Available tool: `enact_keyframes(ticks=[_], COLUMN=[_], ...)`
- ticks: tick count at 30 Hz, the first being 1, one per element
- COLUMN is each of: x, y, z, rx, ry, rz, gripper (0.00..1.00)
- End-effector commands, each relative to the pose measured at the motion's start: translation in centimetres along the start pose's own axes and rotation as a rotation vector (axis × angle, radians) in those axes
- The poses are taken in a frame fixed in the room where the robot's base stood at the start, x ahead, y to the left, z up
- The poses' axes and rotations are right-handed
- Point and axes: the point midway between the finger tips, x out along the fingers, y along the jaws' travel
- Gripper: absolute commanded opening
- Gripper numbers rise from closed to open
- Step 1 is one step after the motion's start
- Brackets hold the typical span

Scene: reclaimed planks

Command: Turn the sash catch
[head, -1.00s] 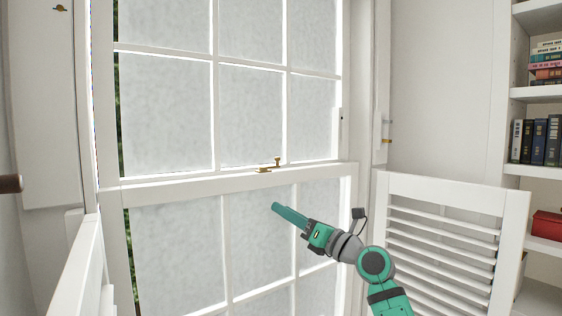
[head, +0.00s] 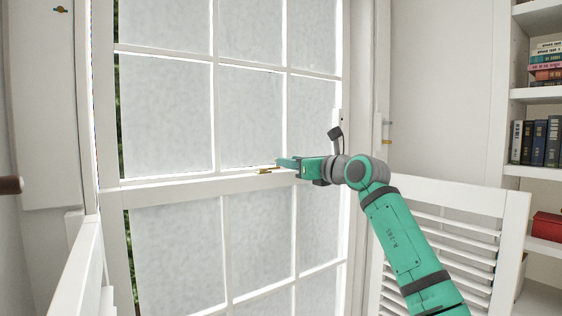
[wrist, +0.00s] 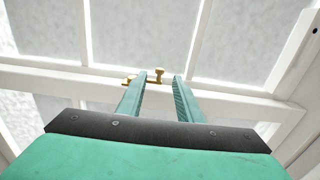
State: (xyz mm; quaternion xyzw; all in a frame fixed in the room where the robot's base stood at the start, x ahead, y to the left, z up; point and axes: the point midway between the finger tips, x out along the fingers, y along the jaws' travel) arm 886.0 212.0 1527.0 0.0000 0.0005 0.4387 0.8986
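The brass sash catch (wrist: 158,76) sits on the meeting rail (wrist: 217,97) of the window. In the head view part of the catch (head: 265,170) shows just left of my fingertips, and its knob is hidden behind them. My gripper (head: 280,163) is level with the rail, coming in from the right. In the wrist view my gripper (wrist: 157,78) is open, with a clear gap between its two green fingers. The base plate reaches left past the left finger. I cannot tell whether either finger touches the catch.
White louvred shutters (head: 450,245) stand at the lower right. A bookshelf (head: 540,93) with books is at the far right. A white panel (head: 70,275) stands at the lower left. The frosted panes (head: 165,115) lie close behind the rail.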

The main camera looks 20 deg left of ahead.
Motion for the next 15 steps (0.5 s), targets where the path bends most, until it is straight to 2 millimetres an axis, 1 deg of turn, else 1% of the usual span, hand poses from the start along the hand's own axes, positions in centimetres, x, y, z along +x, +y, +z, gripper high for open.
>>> enact_keyframes(ticks=[1,6,9,15], x=[1.0,3.6,4.6,5.5], y=[0.1,0.1,0.0,0.1], z=[0.1,0.1,0.0,0.0], rx=[0.002,0.002,0.001,0.000], ry=[-0.001,-0.002,-0.001,-0.001], rz=[0.002,0.001,0.001,0.001], gripper=[0.33,0.33,0.33,0.33])
